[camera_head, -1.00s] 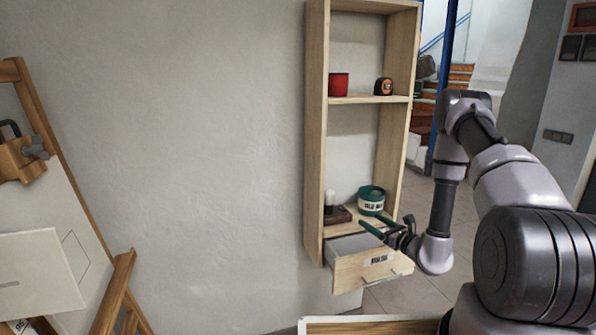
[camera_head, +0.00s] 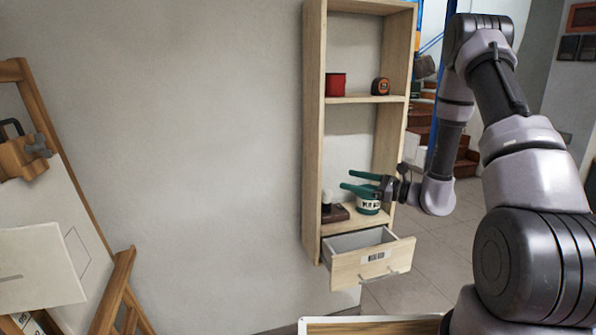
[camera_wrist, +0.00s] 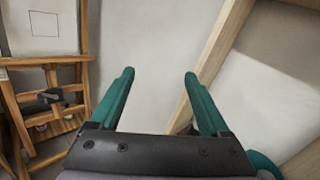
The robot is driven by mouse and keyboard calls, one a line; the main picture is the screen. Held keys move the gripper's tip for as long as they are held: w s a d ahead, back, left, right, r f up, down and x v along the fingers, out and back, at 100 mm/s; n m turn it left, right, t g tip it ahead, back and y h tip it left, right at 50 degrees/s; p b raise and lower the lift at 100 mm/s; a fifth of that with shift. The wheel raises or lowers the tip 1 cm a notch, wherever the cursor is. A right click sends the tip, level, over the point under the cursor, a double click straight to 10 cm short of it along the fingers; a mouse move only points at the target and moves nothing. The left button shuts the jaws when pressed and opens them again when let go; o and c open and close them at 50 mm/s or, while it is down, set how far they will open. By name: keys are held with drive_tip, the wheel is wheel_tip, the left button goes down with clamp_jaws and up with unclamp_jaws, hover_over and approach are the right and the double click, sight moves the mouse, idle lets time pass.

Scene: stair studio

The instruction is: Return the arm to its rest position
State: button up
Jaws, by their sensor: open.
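My gripper (camera_head: 362,181) has green fingers and a dark body. In the head view it is in front of the lower shelf of the wooden wall cabinet (camera_head: 314,130), above the open drawer (camera_head: 372,266). In the wrist view the fingers (camera_wrist: 159,80) stand wide apart with nothing between them. Behind them are bare wall and a slanting cabinet edge. My arm is bent, with its elbow high at the right. The fingers partly cover a green and white tin (camera_head: 368,207) on the lower shelf. I cannot tell whether they touch it.
A stamp-like object on a dark base (camera_head: 333,214) stands beside the tin. The drawer juts out below my gripper. A wooden easel (camera_head: 62,170) stands at the left.

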drive_tip(key=s+a+r+n+g+h, duration=0.35)
drive_tip(key=s+r+n+g, duration=0.65)
drive_tip(key=s+r, duration=0.45)
drive_tip(key=s+d+r+n+t+h, duration=0.7)
drive_tip(key=s+d+r+t+h, duration=0.1)
drive_tip(key=s+d+r+h, duration=0.2)
drive_tip(key=s+d, duration=0.1)
drive_tip(key=s, duration=0.1)
drive_tip(key=shift+s+d+r, duration=0.15)
drive_tip(key=shift+s+d, duration=0.15)
drive_tip(key=shift+d, duration=0.05)
drive_tip(key=shift+h, duration=0.25)
